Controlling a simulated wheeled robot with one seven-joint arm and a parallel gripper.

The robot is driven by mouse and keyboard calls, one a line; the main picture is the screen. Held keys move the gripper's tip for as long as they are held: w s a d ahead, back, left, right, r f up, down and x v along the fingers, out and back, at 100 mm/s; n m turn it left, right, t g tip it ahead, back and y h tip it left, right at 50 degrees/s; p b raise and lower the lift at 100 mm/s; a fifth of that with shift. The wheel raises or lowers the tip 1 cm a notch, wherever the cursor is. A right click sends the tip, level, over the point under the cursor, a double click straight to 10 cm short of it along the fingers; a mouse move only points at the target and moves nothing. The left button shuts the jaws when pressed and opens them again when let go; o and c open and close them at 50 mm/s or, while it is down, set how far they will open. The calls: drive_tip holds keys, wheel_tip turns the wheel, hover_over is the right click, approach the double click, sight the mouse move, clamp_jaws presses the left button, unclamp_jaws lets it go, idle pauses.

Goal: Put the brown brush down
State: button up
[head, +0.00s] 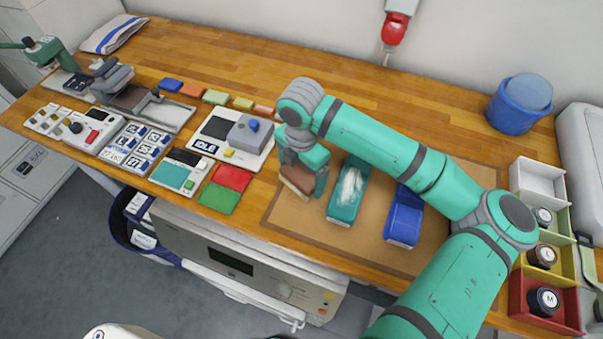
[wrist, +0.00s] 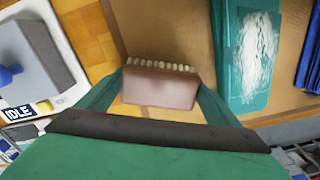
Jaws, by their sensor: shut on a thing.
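The brown brush (wrist: 160,88) is between the two fingers of my gripper (wrist: 158,95) in the wrist view, with a row of pale bristles along its far edge. In the head view the brown brush (head: 298,180) shows below my gripper (head: 305,178), over the left end of a brown mat (head: 285,213) on the wooden counter. My gripper is shut on it. I cannot tell whether the brush touches the mat. My fingers hide part of the brush.
Left are a grey device marked IDLE (head: 235,135) and red and green pads (head: 226,188). Bins (head: 543,255) stand at the right.

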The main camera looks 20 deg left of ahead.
sight(301, 173)
drive_tip(key=shift+f, duration=0.2)
drive_tip(key=shift+s+f, duration=0.1)
drive_tip(key=shift+f, duration=0.3)
drive_tip(key=o, duration=1)
drive_tip(key=shift+a, duration=0.1)
drive_tip(key=shift+d, duration=0.2)
wheel_tip(301, 173, up, 14)
drive_tip(key=shift+a+f, duration=0.15)
drive_tip(key=shift+f, duration=0.1)
